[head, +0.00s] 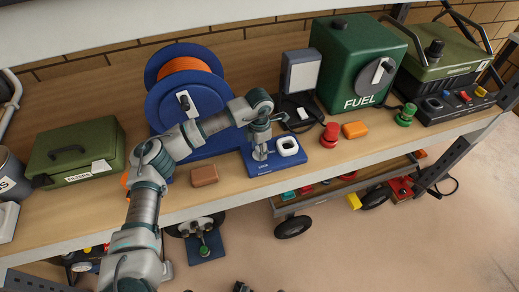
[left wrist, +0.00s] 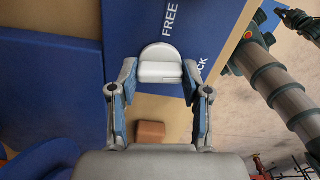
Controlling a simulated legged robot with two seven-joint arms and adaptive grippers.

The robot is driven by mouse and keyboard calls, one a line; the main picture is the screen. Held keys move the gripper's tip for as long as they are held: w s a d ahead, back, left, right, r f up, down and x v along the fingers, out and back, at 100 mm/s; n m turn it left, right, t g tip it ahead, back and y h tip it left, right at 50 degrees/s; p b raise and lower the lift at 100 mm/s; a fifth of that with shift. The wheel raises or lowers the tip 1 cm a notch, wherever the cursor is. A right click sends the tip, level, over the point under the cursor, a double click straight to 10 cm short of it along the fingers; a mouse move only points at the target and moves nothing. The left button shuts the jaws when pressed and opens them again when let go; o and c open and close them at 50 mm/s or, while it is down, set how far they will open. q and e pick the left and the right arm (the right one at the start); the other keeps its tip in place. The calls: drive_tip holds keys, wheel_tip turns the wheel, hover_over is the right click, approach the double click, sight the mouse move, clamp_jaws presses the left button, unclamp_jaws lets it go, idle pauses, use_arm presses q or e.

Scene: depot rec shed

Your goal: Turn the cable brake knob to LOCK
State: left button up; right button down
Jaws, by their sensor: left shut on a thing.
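The cable brake knob (left wrist: 160,68) is a small white rounded piece with a raised bar across it, on a blue plate (left wrist: 215,28). The plate reads FREE past the knob and ends in CK at its side. My left gripper (left wrist: 159,82) is shut on the knob, one finger on each side of it.
A white rounded piece (head: 288,146) stands on the plate just right of the gripper. A brown block (head: 204,175) lies to the left. The blue cable reel (head: 205,98) stands behind. A red button (head: 330,135) and green fuel box (head: 350,65) are to the right.

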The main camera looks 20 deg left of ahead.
use_arm(q)
drive_tip(key=shift+m, duration=0.9)
use_arm(e)
drive_tip(key=shift+w+a+r, duration=0.1)
drive_tip(key=shift+w+r, duration=0.1)
drive_tip(key=shift+w, duration=0.35)
drive_tip(key=shift+s, duration=0.1)
use_arm(q)
drive_tip(key=o, duration=1.2)
drive_tip(key=shift+w, duration=0.1)
drive_tip(key=shift+c, duration=0.2)
use_arm(e)
drive_tip(key=shift+s, duration=0.15)
use_arm(q)
wheel_tip(320, 180, up, 12)
use_arm(e)
drive_tip(key=shift+w, duration=0.2)
use_arm(q)
drive_tip(key=shift+f, duration=0.1)
